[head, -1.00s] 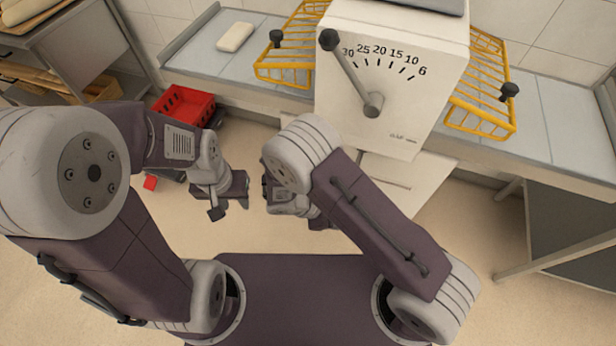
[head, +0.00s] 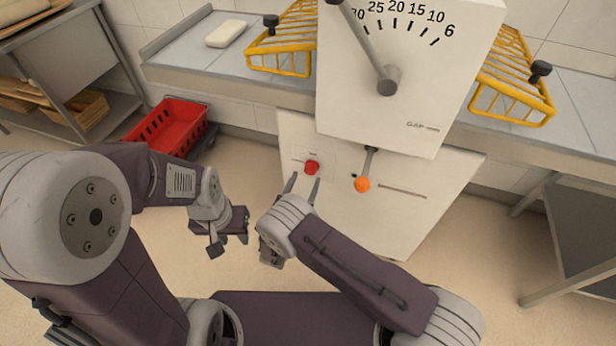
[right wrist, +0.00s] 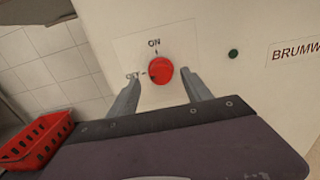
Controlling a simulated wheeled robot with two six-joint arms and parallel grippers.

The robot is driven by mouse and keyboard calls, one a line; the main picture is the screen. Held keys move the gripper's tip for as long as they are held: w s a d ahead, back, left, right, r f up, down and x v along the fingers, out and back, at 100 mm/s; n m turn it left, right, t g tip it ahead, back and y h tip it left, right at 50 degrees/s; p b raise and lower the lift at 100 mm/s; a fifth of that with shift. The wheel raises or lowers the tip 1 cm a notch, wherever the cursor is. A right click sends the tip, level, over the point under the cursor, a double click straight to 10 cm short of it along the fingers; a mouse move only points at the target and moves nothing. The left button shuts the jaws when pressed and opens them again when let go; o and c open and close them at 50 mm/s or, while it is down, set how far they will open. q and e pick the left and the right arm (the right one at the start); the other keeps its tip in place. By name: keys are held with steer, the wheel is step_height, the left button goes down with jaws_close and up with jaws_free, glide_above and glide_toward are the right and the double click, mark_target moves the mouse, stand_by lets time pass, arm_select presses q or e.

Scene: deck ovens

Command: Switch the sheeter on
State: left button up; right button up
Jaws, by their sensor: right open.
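The sheeter (head: 400,80) is a white machine with a number scale and lever on its upper front. Its red rotary knob (head: 312,167) is on the lower panel. In the right wrist view the knob (right wrist: 160,70) has an ON label above it and an OFF label at its left; its dark mark appears to point toward OFF. My right gripper (head: 303,183) is open in front of the knob, its fingers on either side of it in the right wrist view; contact cannot be told. My left gripper (head: 243,226) hangs apart at the left; its jaw gap is unclear.
An orange-tipped lever (head: 362,184) sticks out right of the knob. A small green light or button (right wrist: 233,54) is on the panel. Yellow wire guards (head: 283,60) flank the machine. A red crate (head: 170,128) stands at left. The floor before the panel is clear.

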mark_target(310, 171)
steer(key=x, duration=0.3)
steer(key=shift+w+d, duration=0.1)
steer(key=shift+w, duration=0.1)
jaws_close()
